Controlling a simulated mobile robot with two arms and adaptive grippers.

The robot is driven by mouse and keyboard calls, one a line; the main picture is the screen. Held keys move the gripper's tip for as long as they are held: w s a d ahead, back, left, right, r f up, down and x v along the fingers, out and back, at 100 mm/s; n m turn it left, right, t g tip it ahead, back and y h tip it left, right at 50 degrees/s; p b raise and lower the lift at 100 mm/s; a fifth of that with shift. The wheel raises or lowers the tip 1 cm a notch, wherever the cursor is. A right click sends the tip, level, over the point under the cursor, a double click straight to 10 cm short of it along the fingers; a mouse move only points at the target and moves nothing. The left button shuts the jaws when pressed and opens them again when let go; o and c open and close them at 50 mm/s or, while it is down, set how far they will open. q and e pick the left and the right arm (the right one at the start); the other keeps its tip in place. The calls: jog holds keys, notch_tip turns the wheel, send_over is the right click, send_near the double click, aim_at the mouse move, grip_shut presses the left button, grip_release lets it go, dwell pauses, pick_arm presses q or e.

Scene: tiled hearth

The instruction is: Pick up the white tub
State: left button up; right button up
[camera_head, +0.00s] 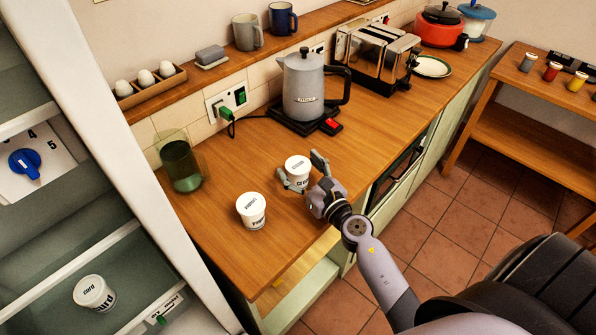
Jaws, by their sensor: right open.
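Two white tubs with dark lettering stand upright on the wooden counter. The farther white tub (296,167) is between the spread fingers of my right gripper (301,176). The gripper is open, with one finger on each side of that tub; I cannot tell whether either touches it. The nearer white tub (251,211) stands to the lower left, apart from the gripper. A third white tub (94,292) marked "curd" is on a shelf in the open fridge at the lower left. My left gripper is not in view.
A green glass (181,166) stands at the counter's left. A kettle (303,88) on its base and a toaster (377,56) are behind the tubs. A ledge holds eggs (145,78) and mugs. The counter (375,120) right of the gripper is clear.

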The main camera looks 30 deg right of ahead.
jog(key=shift+w, duration=0.55)
jog(key=shift+s, duration=0.1)
jog(key=shift+c, duration=0.8)
jog(key=c, duration=1)
jog(key=shift+c, duration=0.7)
jog(key=shift+r, duration=0.1)
